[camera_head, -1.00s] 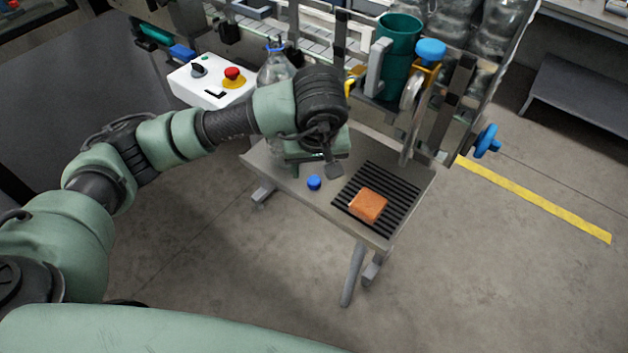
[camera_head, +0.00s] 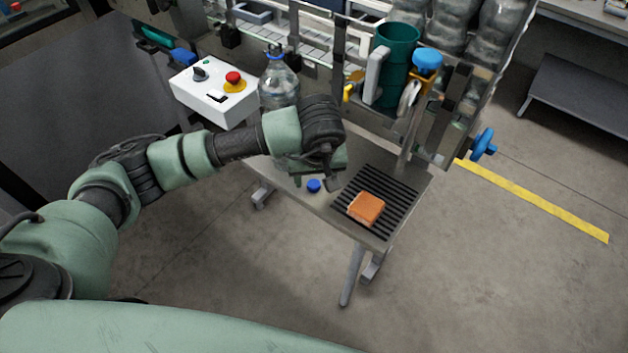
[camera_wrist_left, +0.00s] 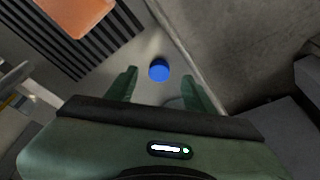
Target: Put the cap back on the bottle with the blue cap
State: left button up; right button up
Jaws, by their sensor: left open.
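The blue cap (camera_head: 314,186) lies on the small metal table (camera_head: 330,217), near its front edge. The clear bottle (camera_head: 279,84) stands upright behind my left wrist, its lower part hidden by my arm. A blue ring shows at its neck. My left gripper (camera_head: 318,177) is above the table close to the cap. In the left wrist view the gripper (camera_wrist_left: 160,88) is open, its fingers spread either side of the cap's line. The cap (camera_wrist_left: 159,70) lies just beyond the fingertips, not held. My right gripper is not in view.
An orange sponge (camera_head: 366,208) lies on a black slatted grate (camera_head: 402,205) to the right. A white control box (camera_head: 213,91) with a red button stands at the left. The labelling machine with a green cylinder (camera_head: 393,62) is behind.

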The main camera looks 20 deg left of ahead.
aim_at(314, 184)
pick_arm(q)
jog(key=shift+p+x, duration=0.35)
jog(key=shift+x, duration=1.15)
jog(key=shift+w, duration=0.2)
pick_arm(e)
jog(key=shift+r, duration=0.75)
pick_arm(q)
grip_shut()
jog(key=shift+r, duration=0.1)
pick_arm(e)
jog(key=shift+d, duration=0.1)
